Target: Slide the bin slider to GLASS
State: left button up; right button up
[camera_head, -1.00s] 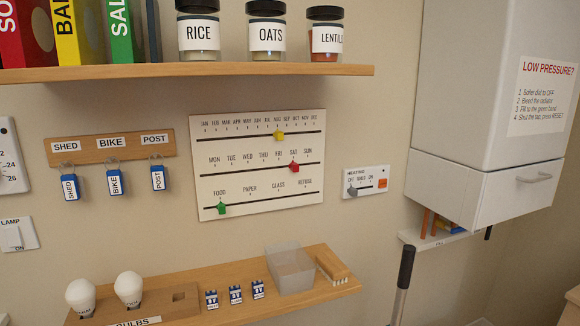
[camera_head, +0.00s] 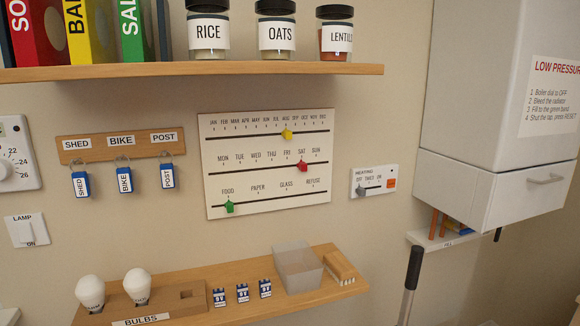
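The white slider board (camera_head: 270,202) hangs on the wall in the middle of the view, with three black tracks. On the bottom track, labelled FOOD, PAPER, GLASS and REFUSE, the green bin slider (camera_head: 229,206) sits under FOOD at the left end. GLASS (camera_head: 286,185) is right of the middle on that track. The yellow slider (camera_head: 287,133) is near AUG on the month track. The red slider (camera_head: 302,166) is under SAT on the day track. Neither of my grippers is in view.
A wooden shelf with jars (camera_head: 200,71) runs above the board. A lower shelf (camera_head: 325,290) holds bulbs, batteries, a grey tray (camera_head: 298,268) and a brush. A heating panel (camera_head: 374,182) and white boiler (camera_head: 490,110) are to the right; key hooks (camera_head: 118,146) are left.

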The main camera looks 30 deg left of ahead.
aim_at(230, 205)
jog(key=u, duration=1.35)
